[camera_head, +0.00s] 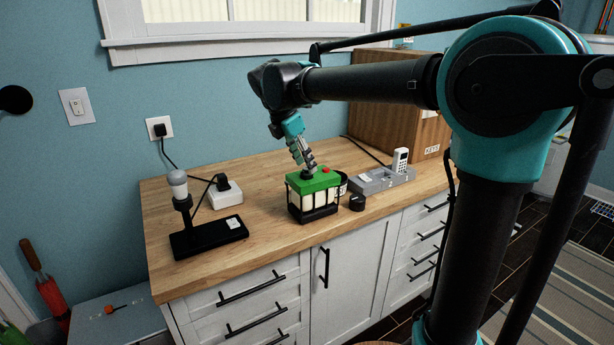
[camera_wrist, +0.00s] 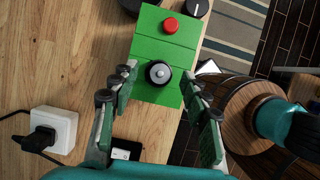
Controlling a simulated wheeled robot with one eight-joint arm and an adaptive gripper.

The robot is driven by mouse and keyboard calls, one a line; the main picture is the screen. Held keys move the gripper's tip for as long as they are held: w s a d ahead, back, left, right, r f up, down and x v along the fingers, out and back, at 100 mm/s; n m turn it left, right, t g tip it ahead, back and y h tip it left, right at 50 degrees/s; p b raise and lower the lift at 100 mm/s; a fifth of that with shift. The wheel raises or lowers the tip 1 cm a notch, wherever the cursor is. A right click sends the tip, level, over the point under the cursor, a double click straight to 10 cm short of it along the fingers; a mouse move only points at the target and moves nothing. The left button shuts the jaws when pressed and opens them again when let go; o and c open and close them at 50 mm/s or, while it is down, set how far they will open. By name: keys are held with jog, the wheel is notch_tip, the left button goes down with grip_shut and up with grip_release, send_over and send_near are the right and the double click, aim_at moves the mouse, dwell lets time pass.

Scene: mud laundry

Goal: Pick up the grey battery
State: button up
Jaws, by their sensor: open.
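A small round grey piece with a dark rim and a pale nub, which looks like the grey battery (camera_wrist: 158,73), stands on the green top of a box (camera_wrist: 160,37). In the head view the green-topped box (camera_head: 314,181) is on the counter, in a black frame with white sides. The battery's dark form (camera_head: 308,173) shows there only partly, below the fingers. My gripper (camera_head: 303,160) points down just above it, and its open fingers (camera_wrist: 160,92) lie either side of the battery in the wrist view. Contact cannot be told.
A red button (camera_head: 326,170) is on the box top. A black cylinder (camera_head: 357,202) stands right of the box, near the counter's front edge. A lamp (camera_head: 178,186) and white socket block (camera_head: 225,195) are left.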

jog(key=shift+w+d+f, duration=0.1)
jog(key=shift+d+f, duration=0.1)
jog(key=shift+f, duration=0.3)
grip_shut()
jog(key=shift+r, duration=0.1)
